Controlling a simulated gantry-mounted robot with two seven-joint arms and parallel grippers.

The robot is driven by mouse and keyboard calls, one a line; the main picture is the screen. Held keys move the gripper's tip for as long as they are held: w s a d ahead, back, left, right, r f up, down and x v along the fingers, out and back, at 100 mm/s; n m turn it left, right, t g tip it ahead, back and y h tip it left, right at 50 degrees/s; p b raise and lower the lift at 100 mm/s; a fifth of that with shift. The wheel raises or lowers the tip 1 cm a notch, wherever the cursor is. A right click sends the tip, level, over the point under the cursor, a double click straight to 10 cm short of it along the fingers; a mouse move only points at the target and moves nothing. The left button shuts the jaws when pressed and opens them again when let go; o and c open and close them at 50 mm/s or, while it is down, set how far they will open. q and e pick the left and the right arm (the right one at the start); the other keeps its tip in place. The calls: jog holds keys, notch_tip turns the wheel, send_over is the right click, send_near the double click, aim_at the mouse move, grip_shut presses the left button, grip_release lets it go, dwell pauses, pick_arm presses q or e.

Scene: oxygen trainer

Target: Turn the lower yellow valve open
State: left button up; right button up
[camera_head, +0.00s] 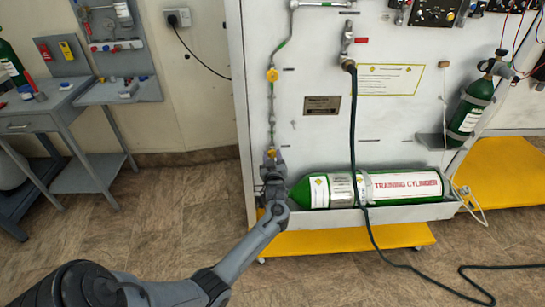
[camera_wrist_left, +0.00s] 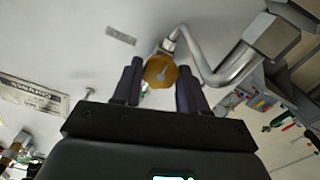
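The lower yellow valve (camera_wrist_left: 160,70) shows as a round yellow knob in the left wrist view, between the tips of my two dark fingers. In the head view a small part of the lower yellow valve (camera_head: 271,152) shows just above my left gripper (camera_head: 271,158). My left gripper also shows in the left wrist view (camera_wrist_left: 161,78), with its fingers apart on either side of the knob. I cannot tell whether they touch it. The upper yellow valve (camera_head: 272,75) sits higher on the same pipe. My right gripper is not in view.
A green training cylinder (camera_head: 405,186) lies in a tray to the right of my left gripper. A dark hose (camera_head: 353,130) hangs down the white panel (camera_head: 320,130). In the left wrist view a bent metal pipe (camera_wrist_left: 215,72) runs right of the knob.

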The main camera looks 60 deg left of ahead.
pick_arm(q)
jog(key=o, duration=0.4)
jog(key=shift+s+d+r+p, duration=0.1)
jog(key=shift+s+d+p, duration=0.05)
jog(key=shift+d+p, duration=0.2)
jog(key=p+v, duration=0.3)
jog(key=v, duration=0.7)
jog(key=shift+p, duration=0.3)
jog(key=shift+s, duration=0.1)
